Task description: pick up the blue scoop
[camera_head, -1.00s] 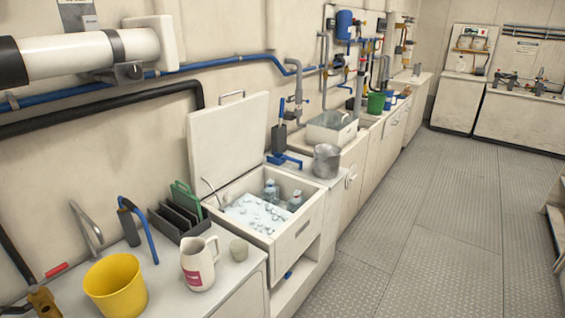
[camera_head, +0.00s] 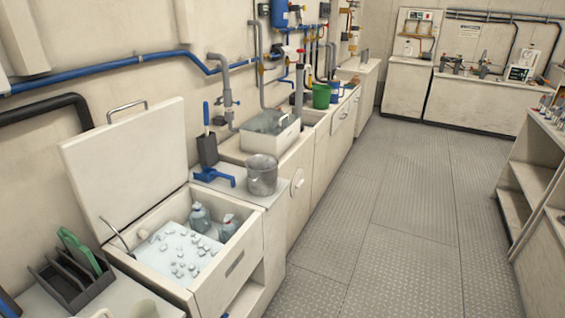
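A small blue piece (camera_head: 214,177), which looks like the blue scoop, lies on the counter between the open ice chest and a grey metal bucket (camera_head: 262,175). Just behind it a dark-bladed tool with a blue handle (camera_head: 206,117) stands upright near the wall. I cannot tell for certain which of the two is the scoop, or whether they touch. Neither of my grippers is in view.
The ice chest (camera_head: 237,260) stands with its lid (camera_head: 127,165) raised, holding ice and bottles. A dark rack (camera_head: 75,282) is at lower left. The floor (camera_head: 400,220) is clear; shelves (camera_head: 530,180) stand right.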

